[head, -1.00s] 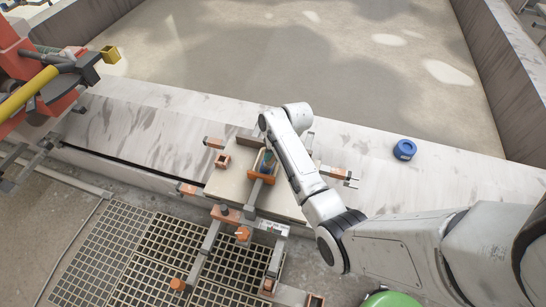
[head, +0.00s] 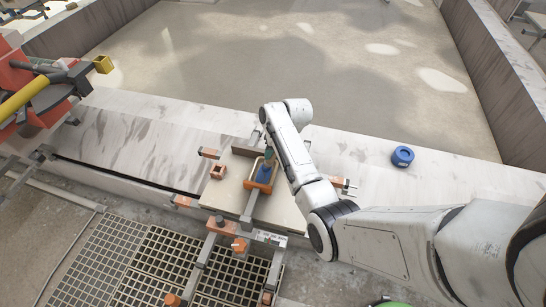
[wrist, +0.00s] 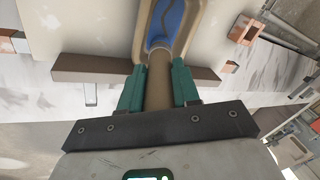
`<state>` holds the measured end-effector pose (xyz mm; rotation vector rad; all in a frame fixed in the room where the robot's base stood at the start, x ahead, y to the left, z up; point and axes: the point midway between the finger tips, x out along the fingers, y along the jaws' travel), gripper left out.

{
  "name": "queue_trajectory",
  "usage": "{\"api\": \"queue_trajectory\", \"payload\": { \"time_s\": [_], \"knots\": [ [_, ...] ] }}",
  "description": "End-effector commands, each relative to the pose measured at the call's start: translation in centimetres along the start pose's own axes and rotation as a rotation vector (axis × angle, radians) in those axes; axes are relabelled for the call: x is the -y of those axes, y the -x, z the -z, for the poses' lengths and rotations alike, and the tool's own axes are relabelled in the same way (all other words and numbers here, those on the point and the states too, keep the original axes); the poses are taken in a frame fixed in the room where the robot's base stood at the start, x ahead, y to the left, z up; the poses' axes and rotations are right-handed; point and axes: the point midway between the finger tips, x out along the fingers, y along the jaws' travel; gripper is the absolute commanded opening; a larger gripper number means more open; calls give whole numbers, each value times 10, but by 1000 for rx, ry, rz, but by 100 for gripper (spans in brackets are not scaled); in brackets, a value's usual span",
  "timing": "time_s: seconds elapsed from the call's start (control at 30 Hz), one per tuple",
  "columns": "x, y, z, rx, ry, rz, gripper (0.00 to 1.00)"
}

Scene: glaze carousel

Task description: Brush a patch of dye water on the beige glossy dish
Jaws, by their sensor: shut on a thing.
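My gripper (wrist: 158,85) has green fingers and is shut on a brown rod-like handle (wrist: 159,70) in the wrist view. The handle's far end meets a beige, round-ended, trough-shaped thing (wrist: 187,50) with blue inside (wrist: 166,25). I cannot tell whether they are joined or only overlap. No brush bristles can be made out. I cannot tell for certain whether this is the beige glossy dish or whether the blue is dye water.
A beige slab (head: 287,214) lies under the trough, among grey arms with orange ends (head: 240,245). A blue ring-shaped thing (head: 402,156) sits on the pale ledge at right. Red and yellow machinery (head: 25,95) stands at left. Grating (head: 150,260) covers the floor in front.

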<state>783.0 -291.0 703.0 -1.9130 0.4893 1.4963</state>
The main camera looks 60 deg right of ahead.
Motion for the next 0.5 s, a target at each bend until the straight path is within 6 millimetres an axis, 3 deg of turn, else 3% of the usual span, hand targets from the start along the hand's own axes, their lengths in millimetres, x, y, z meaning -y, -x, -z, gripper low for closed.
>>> {"api": "queue_trajectory", "payload": {
  "time_s": [0.5],
  "knots": [
    [-6,-2,4,4,-4,-3,0]
  ]
}}
